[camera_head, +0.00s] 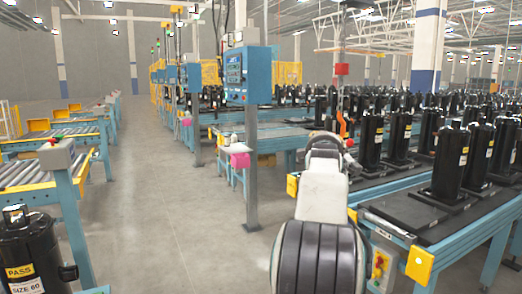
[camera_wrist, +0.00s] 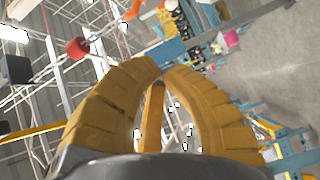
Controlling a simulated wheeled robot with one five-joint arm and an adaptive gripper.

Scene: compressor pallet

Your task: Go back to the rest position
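My arm reaches forward from the bottom of the head view, with its far end beside the right-hand conveyor. My gripper (camera_wrist: 161,70) fills the middle of the wrist view. In the head view the fingers are hidden behind my arm. An orange hook (camera_head: 342,123) hangs just beyond the arm's end, below a red block (camera_head: 342,69). The red block also shows in the wrist view (camera_wrist: 77,49), apart from the fingers.
Black compressors (camera_head: 452,160) stand on the right conveyor (camera_head: 440,230), close to my arm. A compressor marked PASS (camera_head: 28,250) stands at the lower left. A blue control box (camera_head: 247,74) stands on a post ahead. The grey aisle floor (camera_head: 150,190) is clear.

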